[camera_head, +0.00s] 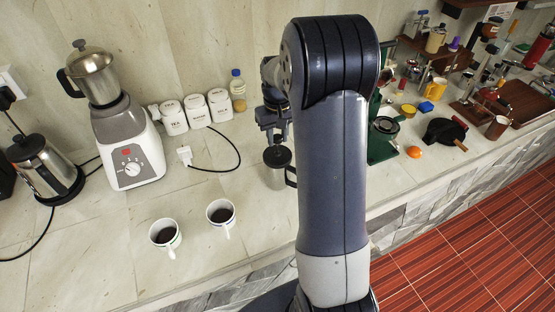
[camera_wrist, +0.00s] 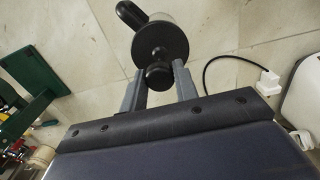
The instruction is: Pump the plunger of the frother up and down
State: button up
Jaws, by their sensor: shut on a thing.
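The frother (camera_head: 277,170) stands on the stone counter in the head view, partly hidden behind my arm. It has a dark lid and a dark handle on its right side. In the wrist view I look down on its round dark lid (camera_wrist: 160,45), with the handle at the upper left. My gripper (camera_wrist: 158,82) is shut on the round black plunger knob (camera_wrist: 158,76), one finger on each side. In the head view my gripper (camera_head: 272,137) points down just above the lid. How far the plunger rod stands out is hidden.
Two cups of dark liquid (camera_head: 221,213) stand front left. A blender (camera_head: 128,140), a steel kettle (camera_head: 45,165) and white canisters (camera_head: 196,110) stand to the left and back. A plug with a black cable (camera_head: 185,154) lies nearby. A green stand (camera_head: 382,142) is close on the right.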

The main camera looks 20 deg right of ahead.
aim_at(277, 155)
jog(key=shift+r, duration=0.6)
notch_tip(277, 155, down, 5)
jog(key=b, duration=0.3)
jog(key=shift+f+b, duration=0.15)
jog(key=shift+b, duration=0.25)
jog(key=shift+o, duration=1.2)
jog(key=o, duration=1.1)
jog(key=shift+r, duration=0.2)
notch_tip(277, 155, up, 5)
jog(key=p, duration=0.4)
jog(key=shift+r, duration=1.05)
